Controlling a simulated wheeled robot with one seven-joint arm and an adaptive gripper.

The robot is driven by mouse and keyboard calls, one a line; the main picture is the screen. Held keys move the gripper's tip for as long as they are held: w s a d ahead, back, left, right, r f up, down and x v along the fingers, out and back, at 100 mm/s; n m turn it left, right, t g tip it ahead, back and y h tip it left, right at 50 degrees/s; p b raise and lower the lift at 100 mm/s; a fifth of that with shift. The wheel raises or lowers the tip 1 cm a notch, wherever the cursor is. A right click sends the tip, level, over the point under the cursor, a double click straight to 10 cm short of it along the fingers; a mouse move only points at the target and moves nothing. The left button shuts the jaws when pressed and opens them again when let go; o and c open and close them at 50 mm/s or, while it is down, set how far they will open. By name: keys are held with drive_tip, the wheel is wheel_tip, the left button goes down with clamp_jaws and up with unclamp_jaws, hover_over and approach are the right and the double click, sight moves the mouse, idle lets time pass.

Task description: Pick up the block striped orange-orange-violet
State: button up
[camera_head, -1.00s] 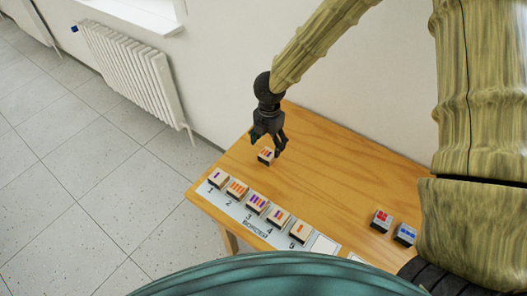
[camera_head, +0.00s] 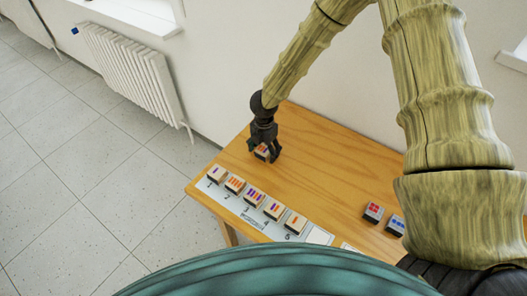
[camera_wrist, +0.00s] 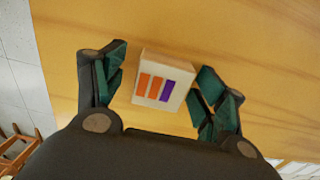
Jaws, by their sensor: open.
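The block striped orange-orange-violet (camera_wrist: 163,80) sits on the wooden table, and its pale top with two orange stripes and one violet stripe faces up in the wrist view. My gripper (camera_wrist: 160,92) is open, with one green-padded finger on each side of the block; small gaps show between the fingers and the block. In the head view my gripper (camera_head: 264,155) is low over the far left part of the table, and the block (camera_head: 262,152) is partly hidden behind the fingers.
A white strip (camera_head: 226,204) with numbered places runs along the table's front edge and bears several striped blocks. A red-marked block (camera_head: 373,212) and a blue-marked block (camera_head: 396,225) stand at the right. The table (camera_head: 325,165) is clear between them and my gripper.

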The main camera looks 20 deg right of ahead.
drive_tip(key=shift+s+r, duration=0.25)
drive_tip(key=shift+c, duration=0.8)
drive_tip(key=shift+f, duration=0.1)
drive_tip(key=c, duration=0.9)
drive_tip(key=shift+c, duration=0.2)
